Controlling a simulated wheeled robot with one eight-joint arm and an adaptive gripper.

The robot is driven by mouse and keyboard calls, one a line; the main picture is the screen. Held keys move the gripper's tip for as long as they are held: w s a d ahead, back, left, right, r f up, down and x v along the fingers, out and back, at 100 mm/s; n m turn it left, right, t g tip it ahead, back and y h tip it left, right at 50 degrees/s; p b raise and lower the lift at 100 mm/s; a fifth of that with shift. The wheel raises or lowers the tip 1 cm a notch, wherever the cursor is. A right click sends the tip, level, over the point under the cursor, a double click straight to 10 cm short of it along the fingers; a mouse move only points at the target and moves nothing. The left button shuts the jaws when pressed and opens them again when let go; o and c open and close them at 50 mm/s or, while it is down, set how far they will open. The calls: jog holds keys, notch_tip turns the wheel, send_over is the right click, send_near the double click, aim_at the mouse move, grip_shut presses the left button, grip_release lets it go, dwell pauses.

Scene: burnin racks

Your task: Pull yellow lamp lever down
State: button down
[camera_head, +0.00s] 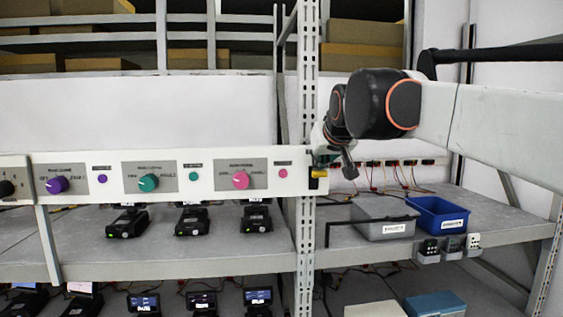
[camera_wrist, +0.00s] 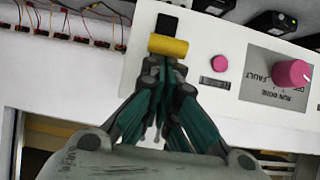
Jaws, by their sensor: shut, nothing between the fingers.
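The yellow lever (camera_wrist: 168,46) sits on a white panel, beside a black slot (camera_wrist: 167,25) in the wrist view. In the head view the yellow lever (camera_head: 319,173) is small, at the right end of the panel by the rack post. My gripper (camera_wrist: 165,64) is shut with nothing between its fingers. Its fingertips are right at the lever's edge in the wrist view; I cannot tell whether they touch it. In the head view my gripper (camera_head: 330,150) is in front of the panel's right end and partly hides that area.
The white panel (camera_head: 208,190) also carries a pink knob (camera_head: 240,181), a teal knob (camera_head: 148,183) and a purple knob (camera_head: 57,185). A blue bin (camera_head: 437,215) and a grey bin (camera_head: 384,222) stand on the shelf at right. A perforated post (camera_head: 306,250) rises beside the lever.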

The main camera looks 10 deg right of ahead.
aim_at(320, 175)
jog(key=shift+s+f, duration=0.15)
jog(key=shift+s, duration=0.05)
jog(key=s+f+t+b, duration=0.1)
jog(key=b, duration=0.1)
jog(key=f+t+b, duration=0.1)
jog(key=t+b, duration=0.1)
jog(key=b, duration=0.1)
jog(key=shift+s+f+t, duration=0.15)
jog(key=shift+s+t, duration=0.15)
jog(key=shift+s, duration=0.1)
jog(key=shift+s+f+b, duration=0.2)
jog(key=shift+f+b, duration=0.1)
jog(key=shift+f, duration=0.15)
jog(key=shift+r, duration=0.15)
